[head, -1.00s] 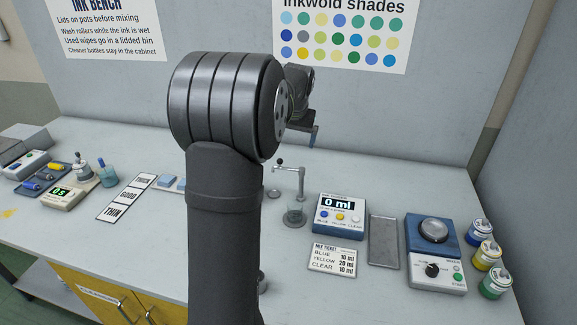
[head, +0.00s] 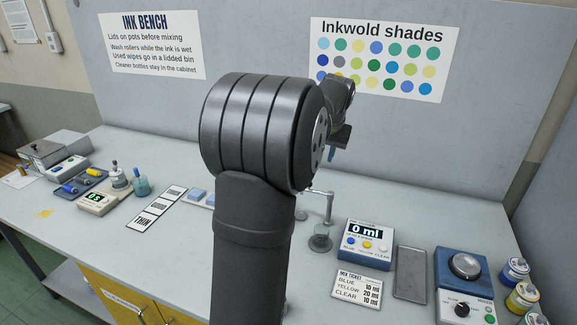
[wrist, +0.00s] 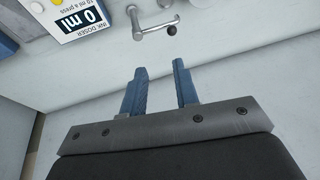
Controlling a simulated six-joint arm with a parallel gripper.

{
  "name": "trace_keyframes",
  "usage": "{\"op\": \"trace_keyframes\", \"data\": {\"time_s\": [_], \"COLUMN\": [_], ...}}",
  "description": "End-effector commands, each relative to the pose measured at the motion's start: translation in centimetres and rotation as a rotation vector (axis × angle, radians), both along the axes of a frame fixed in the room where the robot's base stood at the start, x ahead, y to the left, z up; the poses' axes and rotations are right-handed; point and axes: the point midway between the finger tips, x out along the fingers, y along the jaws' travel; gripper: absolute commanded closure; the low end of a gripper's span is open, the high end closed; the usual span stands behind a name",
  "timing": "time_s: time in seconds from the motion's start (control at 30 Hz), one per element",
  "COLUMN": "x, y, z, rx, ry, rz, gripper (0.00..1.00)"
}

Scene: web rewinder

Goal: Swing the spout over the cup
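The metal spout (head: 328,205) is a thin upright post with an arm reaching left from its top, partly hidden behind my arm in the head view. In the wrist view the spout (wrist: 150,26) lies beyond my fingertips, with a dark round knob at one end. The clear cup (head: 320,241) stands on the bench by the post's foot; the spout's arm points away to its left. My gripper (wrist: 160,66) is open and empty, its blue fingers apart and not touching the spout. In the head view my gripper (head: 332,154) is above and behind the spout.
The ink doser (head: 367,244), reading 0 ml, stands right of the cup. A mix ticket (head: 357,289), a grey tray (head: 409,274), a mixer (head: 464,264) and ink pots (head: 516,271) are nearby. The back wall is close behind my gripper.

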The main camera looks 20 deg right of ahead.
Motion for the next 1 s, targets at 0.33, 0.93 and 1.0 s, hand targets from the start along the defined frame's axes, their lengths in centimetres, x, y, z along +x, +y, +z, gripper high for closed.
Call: {"op": "trace_keyframes", "data": {"time_s": [0.33,0.93,1.0], "x": [0.6,1.7,1.6], "y": [4.4,7.2,6.7], "z": [-7.1,-12.7,-13.1], "rx": [0.333,0.752,0.763], "ry": [-0.131,-0.728,-0.810], "rz": [0.102,0.054,0.019], "gripper": [1.00,1.00,1.00]}}
